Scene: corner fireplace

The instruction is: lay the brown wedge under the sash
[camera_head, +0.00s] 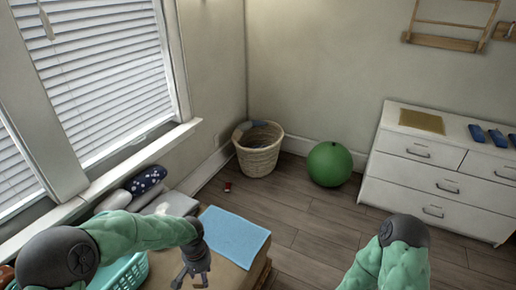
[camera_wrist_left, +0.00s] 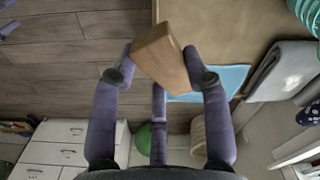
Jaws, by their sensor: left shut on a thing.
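The brown wedge (camera_wrist_left: 165,58) is a tan-brown block held between the fingers of my left gripper (camera_wrist_left: 160,50) in the left wrist view. It is tilted there, over the edge of the brown table top. In the head view my left gripper (camera_head: 192,277) points down near the front of the brown table; I cannot make out the wedge there. The window (camera_head: 95,70) with white blinds, where the sash would be, is at the upper left, above a white sill (camera_head: 140,154). My right arm shows at the bottom right, but its gripper is out of view.
A light blue cloth (camera_head: 234,236) lies on the brown table. A turquoise basket (camera_head: 130,272) and cushions (camera_head: 147,180) are on the left, below the sill. A wicker basket (camera_head: 259,158), a green ball (camera_head: 329,164) and a white dresser (camera_head: 435,185) stand behind.

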